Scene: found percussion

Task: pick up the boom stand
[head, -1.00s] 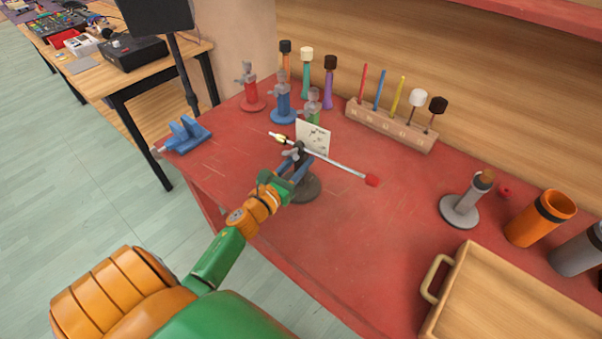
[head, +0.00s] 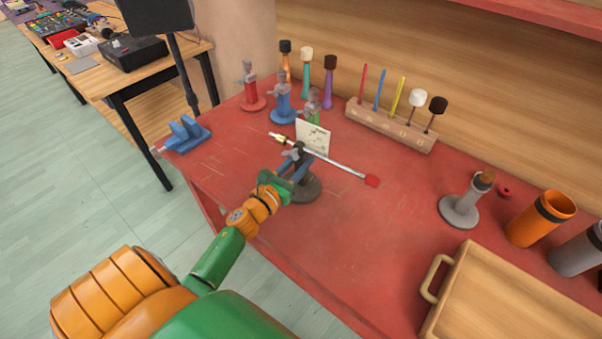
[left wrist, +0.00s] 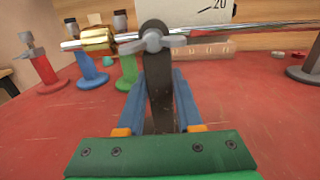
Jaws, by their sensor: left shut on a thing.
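The boom stand (head: 306,190) has a dark round base, a dark post and a silver boom with a red tip (head: 372,181) at its right end and a brass piece at its left. It stands upright on the red table. My left gripper (head: 294,165) is shut on its post, just below the grey wing-nut clamp. In the left wrist view the dark post (left wrist: 157,85) shows between the two blue fingers, with the boom crossing above. The base is out of that view. My right gripper is not in view.
A white card (head: 312,137) stands just behind the boom. Red, blue and green stands (head: 284,108) are behind it, and a mallet rack (head: 390,127) is to the right. A blue vise (head: 185,134) sits at the left edge. A wooden tray (head: 480,300) is at front right.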

